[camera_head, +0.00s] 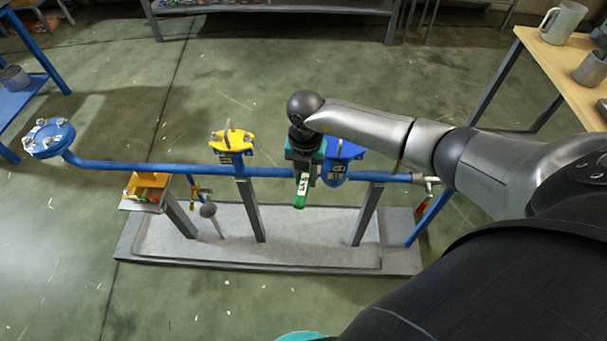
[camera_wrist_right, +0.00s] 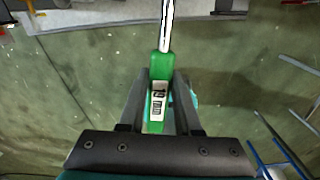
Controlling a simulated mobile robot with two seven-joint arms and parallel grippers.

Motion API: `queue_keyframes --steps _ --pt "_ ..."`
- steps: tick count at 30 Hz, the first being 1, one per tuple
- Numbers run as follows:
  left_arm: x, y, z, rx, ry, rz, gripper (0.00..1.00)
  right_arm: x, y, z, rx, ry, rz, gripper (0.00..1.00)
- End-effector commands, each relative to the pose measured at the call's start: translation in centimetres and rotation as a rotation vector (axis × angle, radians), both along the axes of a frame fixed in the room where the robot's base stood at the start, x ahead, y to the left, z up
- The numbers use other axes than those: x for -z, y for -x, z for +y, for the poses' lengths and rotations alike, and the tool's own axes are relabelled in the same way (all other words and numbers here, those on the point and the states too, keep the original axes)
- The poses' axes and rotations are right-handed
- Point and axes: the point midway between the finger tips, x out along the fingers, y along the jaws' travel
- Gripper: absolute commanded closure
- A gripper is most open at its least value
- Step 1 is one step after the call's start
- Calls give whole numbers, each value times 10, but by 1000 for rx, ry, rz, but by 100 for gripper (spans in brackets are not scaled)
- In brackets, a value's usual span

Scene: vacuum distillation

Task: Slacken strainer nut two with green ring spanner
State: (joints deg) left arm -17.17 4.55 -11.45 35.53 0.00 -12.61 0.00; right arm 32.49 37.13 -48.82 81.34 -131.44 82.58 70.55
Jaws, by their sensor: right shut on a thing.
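My right gripper (camera_head: 303,162) is shut on the green ring spanner (camera_head: 301,191), in front of the blue pipe in the head view. In the right wrist view, the gripper (camera_wrist_right: 160,78) has its fingers on either side of the spanner's green handle (camera_wrist_right: 157,118), which carries a white label. A bright metal shaft (camera_wrist_right: 168,22) runs up out of that view, so the ring end is hidden. A blue flanged fitting (camera_head: 345,149), perhaps the strainer, sits right behind the gripper and is partly covered. I cannot make out strainer nut two. My left gripper is not in view.
The blue pipe (camera_head: 130,167) runs on posts over a grey base plate (camera_head: 205,250). A yellow-topped fitting (camera_head: 231,142) and a blue end flange (camera_head: 48,138) stand to the left. An orange tray (camera_head: 148,182) sits below the pipe. A wooden table (camera_head: 560,62) is at right.

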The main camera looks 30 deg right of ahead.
Motion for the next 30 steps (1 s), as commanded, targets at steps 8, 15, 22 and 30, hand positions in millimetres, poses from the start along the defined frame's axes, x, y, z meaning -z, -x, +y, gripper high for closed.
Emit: queue_keyframes --steps 8,15,22,30 --pt "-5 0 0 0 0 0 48 -1 13 -19 -142 3 0 100" --pt "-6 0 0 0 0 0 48 0 15 -22 -180 -1 -1 100" --pt "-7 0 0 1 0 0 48 -2 15 -22 -179 0 -2 100" --pt "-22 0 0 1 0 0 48 -17 15 -22 -178 0 -2 100"
